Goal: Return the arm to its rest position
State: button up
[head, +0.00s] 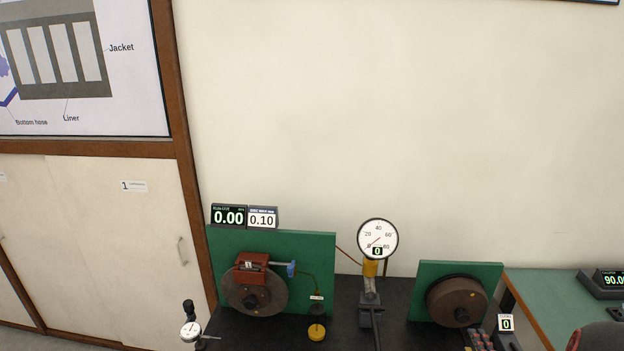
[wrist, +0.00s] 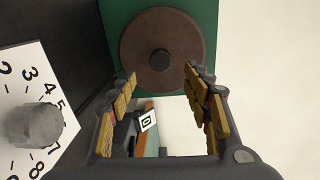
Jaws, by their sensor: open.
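My gripper (wrist: 160,82) shows in the wrist view with its two yellow-padded fingers spread wide apart. Nothing is held between them. Beyond the fingertips is a brown disc (wrist: 160,28) with a dark hub on a green panel (wrist: 112,15). I see a gap between the fingers and the disc. In the head view my gripper is not recognisable, so the arm's overall pose cannot be told from there.
In the wrist view, a white numbered dial plate (wrist: 30,88) with a grey knob is close on the left. In the head view, a dark bench (head: 345,320) carries a left green panel (head: 320,250), a round gauge (head: 378,236) and a right brown disc (head: 457,301).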

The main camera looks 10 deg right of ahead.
jog(key=w+a+r+n+g, duration=0.4)
jog(key=w+r+n, duration=0.3)
jog(key=r, duration=0.3)
jog(key=s+a+r+n+g, duration=0.2)
jog(key=a+r+n, duration=0.2)
jog(key=a+r, duration=0.35)
jog(key=s+a+r+n+g+y, duration=0.1)
jog(key=s+a+r+n, duration=0.1)
jog(key=s+a, duration=0.5)
jog(key=s+a+r+n+g+y, duration=0.1)
jog(key=s+a+r+n+g, duration=0.1)
jog(key=s+a+n, duration=0.3)
jog(key=s+a+r+n+g+y, duration=0.2)
jog(key=s+a+n, duration=0.1)
jog(key=s+a, duration=0.7)
jog(key=s, duration=0.3)
jog(key=shift+s+a+r, duration=0.35)
jog(key=shift+s+a, duration=0.05)
jog(key=shift+c, duration=0.3)
jog(key=shift+c, duration=0.5)
